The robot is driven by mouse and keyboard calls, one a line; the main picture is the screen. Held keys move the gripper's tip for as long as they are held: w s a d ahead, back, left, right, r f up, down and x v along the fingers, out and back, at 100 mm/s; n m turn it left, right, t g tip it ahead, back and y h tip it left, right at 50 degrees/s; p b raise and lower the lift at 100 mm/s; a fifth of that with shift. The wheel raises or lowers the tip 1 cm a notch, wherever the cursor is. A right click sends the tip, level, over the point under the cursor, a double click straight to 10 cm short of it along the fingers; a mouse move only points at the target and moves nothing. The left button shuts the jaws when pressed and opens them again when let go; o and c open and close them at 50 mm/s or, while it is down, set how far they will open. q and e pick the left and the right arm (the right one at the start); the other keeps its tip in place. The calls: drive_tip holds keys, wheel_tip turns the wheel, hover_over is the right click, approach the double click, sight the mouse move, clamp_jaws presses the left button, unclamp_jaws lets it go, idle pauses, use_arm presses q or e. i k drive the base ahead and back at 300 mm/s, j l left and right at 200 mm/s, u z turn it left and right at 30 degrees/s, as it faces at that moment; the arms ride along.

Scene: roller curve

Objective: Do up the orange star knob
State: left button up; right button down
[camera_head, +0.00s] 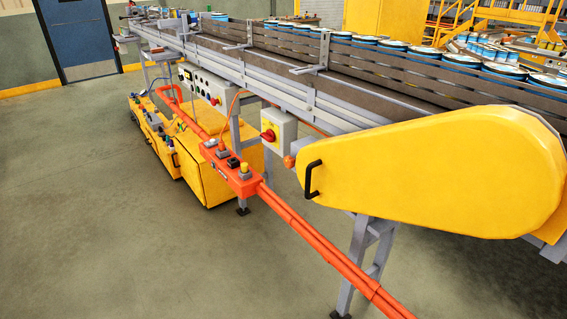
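A small orange part (289,161) sits at the left end of the big yellow cover (430,172), beside the conveyor frame. It may be the orange star knob, but it is too small for me to make out its shape or how tight it is. Neither of my grippers shows in this view.
A long conveyor (300,85) carries several cans with blue bands (460,61). The floor at left is clear.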

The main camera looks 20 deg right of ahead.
sight(289, 161)
drive_tip(key=i+z, duration=0.1)
drive_tip(key=z, duration=1)
drive_tip(key=i+j+z, duration=0.35)
drive_tip(key=j+z, duration=0.35)
drive_tip(key=j, duration=0.25)
drive_tip(key=i+j+z, duration=0.15)
drive_tip(key=j+z, duration=0.2)
drive_tip(key=j, duration=0.2)
drive_tip(key=j+z, duration=0.35)
drive_tip(key=j, duration=0.2)
